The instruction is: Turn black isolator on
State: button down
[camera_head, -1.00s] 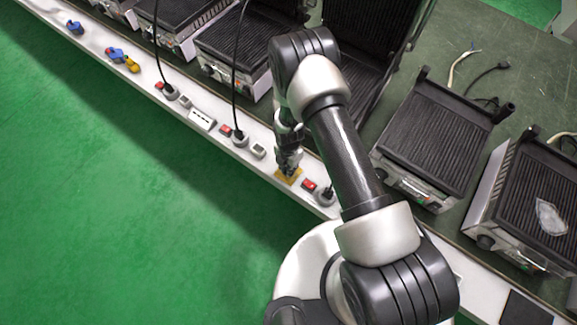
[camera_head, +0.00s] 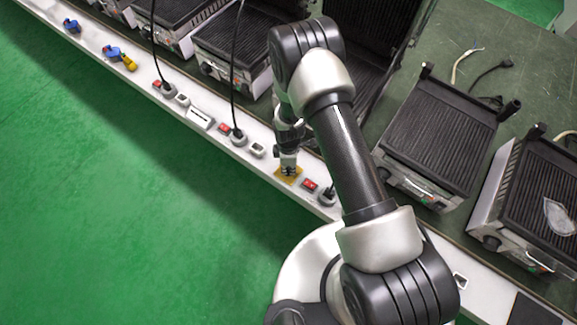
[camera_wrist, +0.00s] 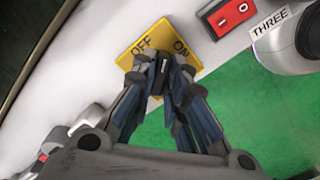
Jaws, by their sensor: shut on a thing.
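The black isolator is a small dark knob (camera_wrist: 159,76) on a yellow square plate (camera_wrist: 143,44) marked OFF and ON. In the wrist view, OFF is on the upper left of the plate and ON on the upper right. My gripper (camera_wrist: 160,68) is shut on the knob, its fingers covering the lower plate. The knob's exact pointing direction is mostly hidden. In the head view, the yellow plate (camera_head: 289,178) sits on the white front rail, with my gripper (camera_head: 288,169) over it from above.
A red switch (camera_wrist: 229,13) and a label reading THREE (camera_wrist: 273,22) lie right of the plate in the wrist view. A plug (camera_head: 327,197) is beside the red switch (camera_head: 311,185). Several black grills (camera_head: 436,133) stand behind on the bench. Green floor lies in front.

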jog(key=m, duration=0.3)
jog(key=shift+m+b, duration=0.3)
jog(key=shift+b, duration=0.05)
jog(key=shift+m+b, duration=0.3)
jog(key=shift+m, duration=1.5)
jog(key=c, duration=1.6)
grip_release()
notch_tip(320, 180, up, 12)
